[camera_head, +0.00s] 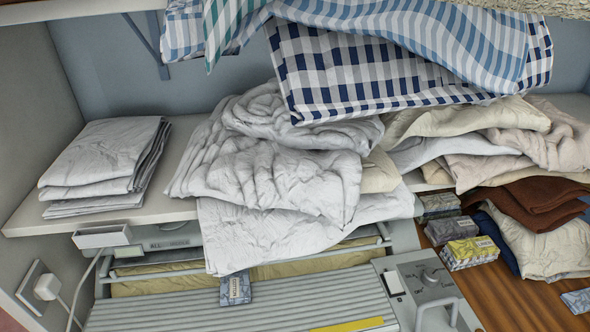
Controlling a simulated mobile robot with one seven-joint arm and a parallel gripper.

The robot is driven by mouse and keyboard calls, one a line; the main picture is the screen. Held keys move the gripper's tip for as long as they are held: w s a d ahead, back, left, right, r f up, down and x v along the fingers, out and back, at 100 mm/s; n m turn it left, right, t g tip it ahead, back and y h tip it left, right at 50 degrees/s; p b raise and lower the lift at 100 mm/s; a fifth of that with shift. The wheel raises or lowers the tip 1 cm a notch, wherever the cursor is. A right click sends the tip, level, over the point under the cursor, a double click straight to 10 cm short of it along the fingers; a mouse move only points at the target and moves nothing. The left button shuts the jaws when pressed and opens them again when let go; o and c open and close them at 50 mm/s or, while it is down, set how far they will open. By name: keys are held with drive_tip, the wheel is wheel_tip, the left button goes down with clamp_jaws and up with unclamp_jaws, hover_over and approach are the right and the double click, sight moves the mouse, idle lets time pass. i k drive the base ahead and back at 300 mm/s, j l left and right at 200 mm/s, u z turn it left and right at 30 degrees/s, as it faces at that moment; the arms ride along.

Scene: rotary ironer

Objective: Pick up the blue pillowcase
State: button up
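No single cloth stands out as plainly the blue pillowcase. A pale bluish folded cloth (452,149) lies among the cream linen on the right. A dark navy cloth (496,240) shows partly under a cream cloth at the lower right. My gripper is not in view.
White linen (270,160) spills off the shelf (100,222) over the ironer (240,305). Folded white sheets (103,160) lie at left. Small boxes (469,252) and brown cloth (540,205) crowd the wooden surface (515,305) at right. A small packet (235,288) rests on the ironer.

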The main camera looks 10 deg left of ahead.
sight(235, 286)
drive_tip(key=k+j, duration=0.1)
drive_tip(key=j, duration=0.7)
drive_tip(key=k+j, duration=0.15)
drive_tip(key=j, duration=0.25)
